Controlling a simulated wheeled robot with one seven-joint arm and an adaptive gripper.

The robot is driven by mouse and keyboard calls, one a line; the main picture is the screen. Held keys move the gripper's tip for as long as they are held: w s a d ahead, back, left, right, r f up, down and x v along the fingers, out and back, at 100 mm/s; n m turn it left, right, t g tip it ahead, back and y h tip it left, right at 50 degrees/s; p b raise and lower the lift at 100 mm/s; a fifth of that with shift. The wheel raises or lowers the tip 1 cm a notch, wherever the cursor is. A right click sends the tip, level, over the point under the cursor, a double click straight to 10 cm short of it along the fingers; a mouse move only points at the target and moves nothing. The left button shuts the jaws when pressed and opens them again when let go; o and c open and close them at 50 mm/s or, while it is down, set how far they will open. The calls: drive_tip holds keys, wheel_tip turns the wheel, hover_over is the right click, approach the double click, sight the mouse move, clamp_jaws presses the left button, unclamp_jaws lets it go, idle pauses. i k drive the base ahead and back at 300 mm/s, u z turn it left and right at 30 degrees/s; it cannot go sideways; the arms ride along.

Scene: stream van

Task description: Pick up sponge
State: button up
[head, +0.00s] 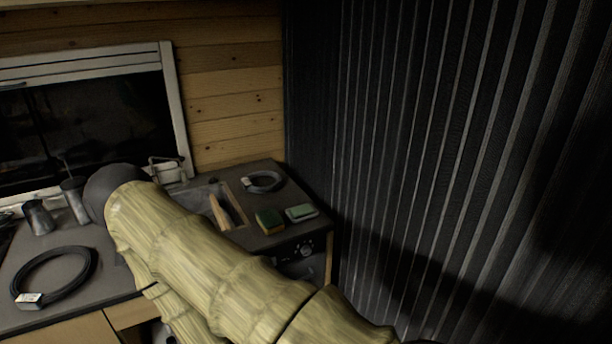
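A sponge (270,221), a small block with a green top and a brownish-yellow side, lies on the dark counter near its right front corner. A second small block (301,212), pale green on a light base, lies just right of it; I cannot tell what it is. My arm crosses the head view from the lower right to a dark rounded joint at the left. My gripper does not show, and I cannot see whether it is open or shut.
A sink (191,197) with a wooden item (221,213) is left of the sponge. A coiled black cable (262,182) lies behind it, another (56,275) at the left. Dark cups (39,218) stand near the window. A dark ribbed wall (440,150) closes the right side.

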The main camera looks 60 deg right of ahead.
sight(270, 223)
drive_tip(key=z, duration=1.5)
